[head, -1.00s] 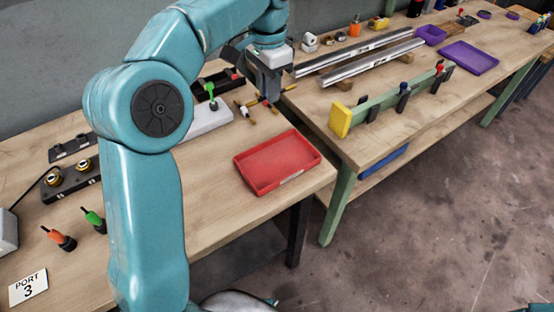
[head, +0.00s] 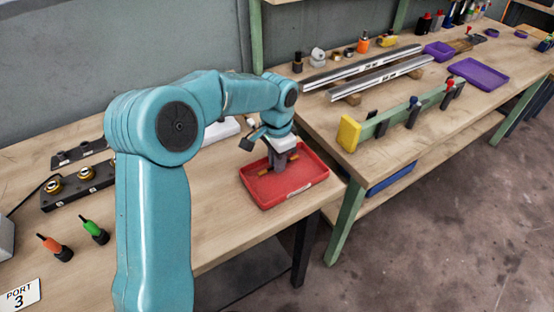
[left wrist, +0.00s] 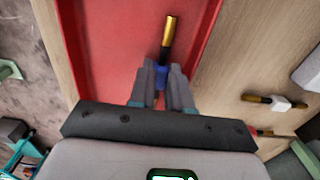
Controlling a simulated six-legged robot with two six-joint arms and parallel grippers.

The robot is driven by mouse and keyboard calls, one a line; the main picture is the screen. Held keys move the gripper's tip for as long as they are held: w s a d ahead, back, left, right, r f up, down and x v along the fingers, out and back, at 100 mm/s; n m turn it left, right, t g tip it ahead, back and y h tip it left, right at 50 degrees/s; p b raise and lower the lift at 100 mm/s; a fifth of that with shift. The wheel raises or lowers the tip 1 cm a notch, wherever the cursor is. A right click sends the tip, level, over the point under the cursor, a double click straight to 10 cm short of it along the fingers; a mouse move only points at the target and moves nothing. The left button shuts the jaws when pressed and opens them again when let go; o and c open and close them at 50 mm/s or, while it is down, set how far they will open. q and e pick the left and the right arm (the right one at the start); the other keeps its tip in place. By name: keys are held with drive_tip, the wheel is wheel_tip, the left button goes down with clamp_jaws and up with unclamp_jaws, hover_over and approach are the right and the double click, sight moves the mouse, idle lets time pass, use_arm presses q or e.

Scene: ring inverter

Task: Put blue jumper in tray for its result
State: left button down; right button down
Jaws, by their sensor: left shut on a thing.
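The red tray (head: 297,189) lies on the near wooden table by its right corner; its red floor (left wrist: 120,40) fills much of the left wrist view. My left gripper (head: 281,163) points down over the tray. It is shut on the blue jumper (left wrist: 162,76), a short rod with a blue middle and a brass and black end. I cannot tell whether the jumper touches the tray floor. My right gripper is not in view.
A white jumper (left wrist: 276,102) and a red jumper (left wrist: 268,133) lie on the table beside the tray. A second table with metal rails (head: 380,75) is at the right.

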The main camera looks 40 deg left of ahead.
use_arm(q)
drive_tip(key=shift+s, duration=0.1)
drive_tip(key=shift+f, duration=0.1)
drive_tip(key=c, duration=1.3)
unclamp_jaws()
drive_tip(key=shift+c, duration=0.2)
drive_tip(key=shift+r, duration=0.3)
wheel_tip(320, 180, up, 12)
drive_tip(key=p, duration=0.1)
drive_tip(key=shift+f, duration=0.15)
